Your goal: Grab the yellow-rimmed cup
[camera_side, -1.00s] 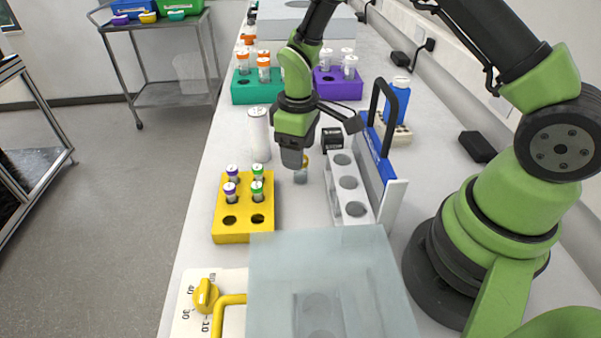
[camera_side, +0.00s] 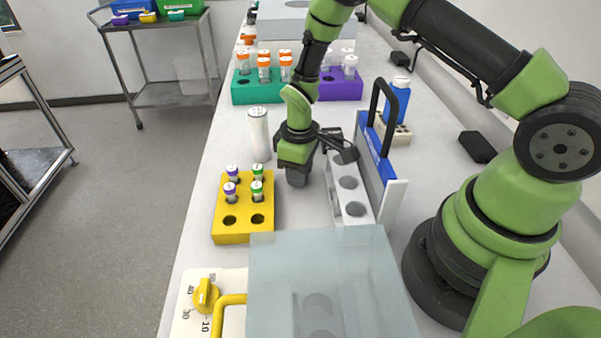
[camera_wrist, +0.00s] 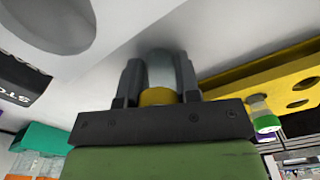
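The yellow-rimmed cup (camera_wrist: 159,97) shows in the wrist view, with a pale translucent body and a yellow band at the gripper's end. My gripper (camera_wrist: 160,78) has one dark finger on each side of it. Any gap between fingers and cup is too small to tell, so I cannot see whether they press on it. In the side view my gripper (camera_side: 297,182) points down, low over the bench, between the yellow rack and the white rack. The cup is hidden behind the gripper there.
A yellow rack (camera_side: 243,231) with capped tubes stands close on the left. A white rack (camera_side: 352,218) and a blue holder with a black handle (camera_side: 378,155) stand close on the right. A white cylinder (camera_side: 259,135) stands behind left. A translucent box (camera_side: 330,265) is in front.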

